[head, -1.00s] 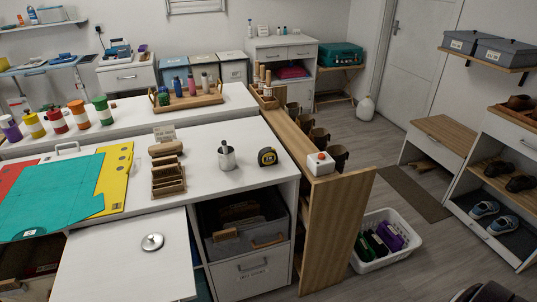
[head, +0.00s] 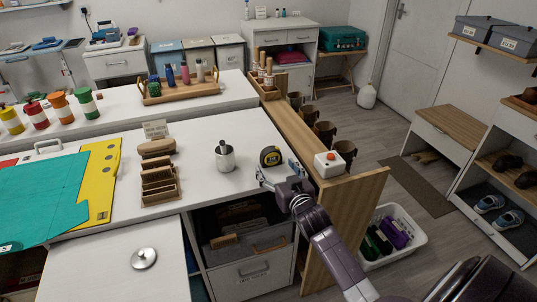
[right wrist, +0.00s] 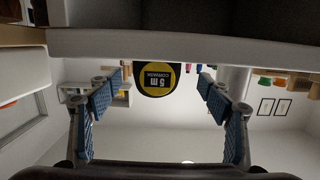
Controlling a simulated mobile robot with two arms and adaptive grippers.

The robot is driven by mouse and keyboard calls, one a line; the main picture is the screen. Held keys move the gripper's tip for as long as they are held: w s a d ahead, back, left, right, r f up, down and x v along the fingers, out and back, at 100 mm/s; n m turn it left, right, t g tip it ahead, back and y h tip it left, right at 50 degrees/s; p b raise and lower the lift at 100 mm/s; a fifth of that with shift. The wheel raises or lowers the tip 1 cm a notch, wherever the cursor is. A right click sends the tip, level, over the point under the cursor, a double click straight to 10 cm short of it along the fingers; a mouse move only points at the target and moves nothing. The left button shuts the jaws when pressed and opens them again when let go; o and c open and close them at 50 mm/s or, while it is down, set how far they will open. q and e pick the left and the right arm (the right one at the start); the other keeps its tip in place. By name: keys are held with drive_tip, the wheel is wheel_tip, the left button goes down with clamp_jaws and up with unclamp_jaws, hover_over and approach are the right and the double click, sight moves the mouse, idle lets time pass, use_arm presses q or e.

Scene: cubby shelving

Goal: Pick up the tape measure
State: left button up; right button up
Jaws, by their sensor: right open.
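The tape measure (head: 270,157), yellow and black, stands on the white counter (head: 228,190) near its right end. My right gripper (head: 279,172) has come in from the lower right and is just in front of the tape measure, at the counter's front edge. In the right wrist view the picture is upside down; the tape measure (right wrist: 157,78) with its "5 m" label shows between and beyond the two open blue-padded fingers (right wrist: 158,97). The fingers appear apart from it. My left gripper is not in view.

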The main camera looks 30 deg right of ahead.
sight(273, 160)
drive_tip(key=shift+w+r, duration=0.2)
drive_tip(key=shift+w, duration=0.05)
drive_tip(key=shift+w+d, duration=0.1)
drive_tip(key=shift+d, duration=0.05)
drive_tip(key=x, duration=0.4)
drive_tip(key=shift+d+p, duration=0.2)
drive_tip(key=shift+p, duration=0.1)
drive_tip(key=shift+w+d+f, duration=0.1)
drive_tip(key=shift+w+d, duration=0.05)
drive_tip(key=shift+w, duration=0.45)
drive_tip(key=c, duration=1.4)
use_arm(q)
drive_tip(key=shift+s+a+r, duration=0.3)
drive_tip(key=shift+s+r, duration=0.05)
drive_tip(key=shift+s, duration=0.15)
use_arm(e)
drive_tip(key=shift+c, duration=0.5)
